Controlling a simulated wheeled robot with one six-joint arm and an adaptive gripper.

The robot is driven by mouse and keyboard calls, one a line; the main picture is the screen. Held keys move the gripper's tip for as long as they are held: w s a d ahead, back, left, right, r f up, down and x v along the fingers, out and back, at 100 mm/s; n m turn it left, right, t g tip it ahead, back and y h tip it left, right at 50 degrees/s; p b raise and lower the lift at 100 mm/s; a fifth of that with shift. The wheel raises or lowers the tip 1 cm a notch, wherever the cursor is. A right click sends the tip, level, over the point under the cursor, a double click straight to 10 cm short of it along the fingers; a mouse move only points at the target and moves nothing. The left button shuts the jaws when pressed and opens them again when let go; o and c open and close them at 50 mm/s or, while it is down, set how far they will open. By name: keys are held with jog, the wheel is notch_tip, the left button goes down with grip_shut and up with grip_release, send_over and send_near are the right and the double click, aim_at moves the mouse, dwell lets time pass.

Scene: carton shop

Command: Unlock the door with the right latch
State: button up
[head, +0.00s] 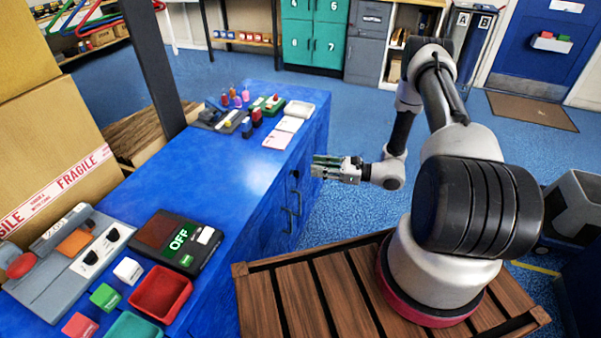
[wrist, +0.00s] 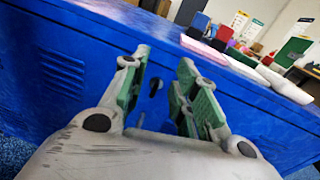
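My gripper (head: 322,167) is held out level toward the front face of the blue counter cabinet (head: 262,212). In the wrist view my gripper (wrist: 160,88) is open, with green pads apart and nothing between them. A small dark latch-like fitting (wrist: 155,87) shows on the blue face in the gap; I see no contact. In the head view, a dark fitting (head: 295,175) sits on that face near the fingertips, with dark handles (head: 297,201) below it. I cannot tell which of these is the right latch or whether it is locked.
A tall dark post (head: 150,60) stands left. Another blue door (head: 545,65) is at the back right. Blue floor beyond my arm is open.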

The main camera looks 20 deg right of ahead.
notch_tip(320, 180, down, 5)
jog(key=m+t, duration=0.2)
jog(key=x, duration=0.7)
jog(key=shift+w+f+h, duration=0.15)
jog(key=shift+w+h, duration=0.05)
jog(key=shift+h, duration=0.2)
jog(key=shift+d, duration=0.15)
grip_shut()
